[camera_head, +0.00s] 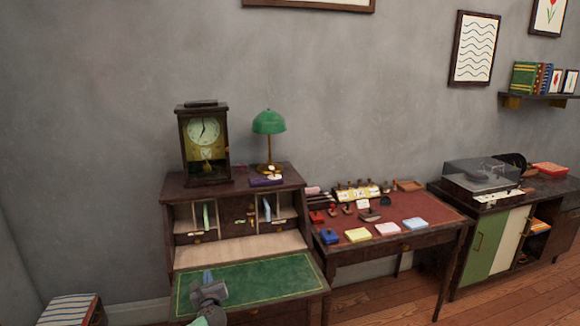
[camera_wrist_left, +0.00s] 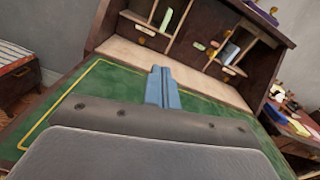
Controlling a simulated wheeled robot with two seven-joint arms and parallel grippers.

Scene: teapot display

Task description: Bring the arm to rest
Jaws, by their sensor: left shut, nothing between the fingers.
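My left gripper (camera_head: 208,277) shows at the bottom of the head view, over the green writing surface (camera_head: 265,276) of the dark wooden desk. Its two blue-grey fingers are shut against each other with nothing between them. In the left wrist view the shut fingers (camera_wrist_left: 162,88) point toward the desk's pigeonholes. They are in front of the pale wood ledge (camera_wrist_left: 205,89). Whether they touch the green surface (camera_wrist_left: 95,92) I cannot tell. My right gripper is in neither view.
A clock (camera_head: 204,145) and a green lamp (camera_head: 268,122) stand on top of the desk. A second table (camera_head: 440,229) with stamps and coloured pads stands to the right. A record player (camera_head: 480,175) sits on a cabinet further right. A striped-top box (camera_head: 70,309) is at lower left.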

